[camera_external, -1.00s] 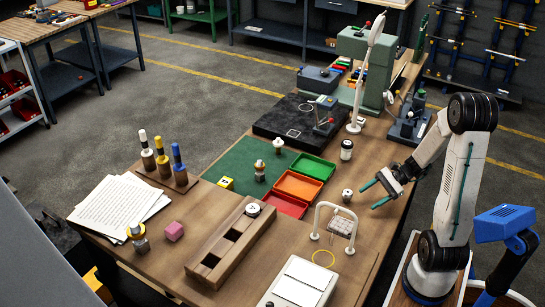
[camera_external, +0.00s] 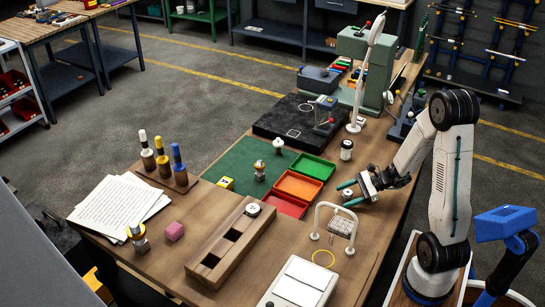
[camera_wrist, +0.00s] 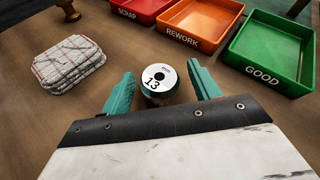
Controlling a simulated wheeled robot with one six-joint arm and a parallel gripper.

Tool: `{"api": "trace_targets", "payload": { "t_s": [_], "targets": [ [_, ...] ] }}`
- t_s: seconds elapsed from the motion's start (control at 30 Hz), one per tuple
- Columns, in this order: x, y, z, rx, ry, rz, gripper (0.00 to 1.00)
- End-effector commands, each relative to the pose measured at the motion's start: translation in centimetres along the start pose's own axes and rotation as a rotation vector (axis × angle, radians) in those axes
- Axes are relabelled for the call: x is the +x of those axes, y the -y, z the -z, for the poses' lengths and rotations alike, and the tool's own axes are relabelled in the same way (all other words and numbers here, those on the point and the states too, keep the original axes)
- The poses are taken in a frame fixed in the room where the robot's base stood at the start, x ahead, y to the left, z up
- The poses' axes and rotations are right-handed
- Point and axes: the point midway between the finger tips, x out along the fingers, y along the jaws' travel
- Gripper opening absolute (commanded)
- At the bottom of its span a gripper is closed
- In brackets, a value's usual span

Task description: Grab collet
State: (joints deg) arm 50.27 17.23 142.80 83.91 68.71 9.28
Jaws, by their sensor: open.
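The collet (camera_wrist: 160,77) is a small round piece with a white top face, a centre hole and the number 13. It stands upright on the wooden bench. In the external view the collet (camera_external: 347,194) is right of the orange tray. My gripper (camera_wrist: 162,84) has its green fingers spread, one on each side of the collet, with a visible gap on both sides. In the external view my gripper (camera_external: 346,195) is low over the bench at the collet, and its fingers partly hide it.
Red SCRAP (camera_wrist: 146,8), orange REWORK (camera_wrist: 199,22) and green GOOD (camera_wrist: 270,48) trays lie just beyond. A dark jar (camera_external: 346,150) stands behind.

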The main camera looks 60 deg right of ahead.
Motion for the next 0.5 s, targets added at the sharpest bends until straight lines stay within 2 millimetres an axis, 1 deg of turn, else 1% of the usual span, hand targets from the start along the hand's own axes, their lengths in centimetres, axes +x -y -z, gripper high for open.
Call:
{"api": "trace_targets", "payload": {
  "t_s": [0.13,0.17,0.2,0.27,0.3,0.33,0.5],
  "targets": [
    [-0.02,0.00,0.00,0.000,0.000,0.000,0.61],
    [-0.03,0.00,0.00,0.000,0.000,0.000,0.56],
    [-0.03,0.00,0.00,0.000,0.000,0.000,0.45],
    [-0.04,0.00,0.00,-0.001,0.000,0.000,0.28],
    [-0.04,0.00,0.00,-0.001,0.000,0.000,0.17],
    [-0.04,0.00,0.00,-0.001,0.000,0.000,0.11],
    [-0.04,-0.01,0.00,-0.001,0.000,0.000,0.11]
  ]
}}
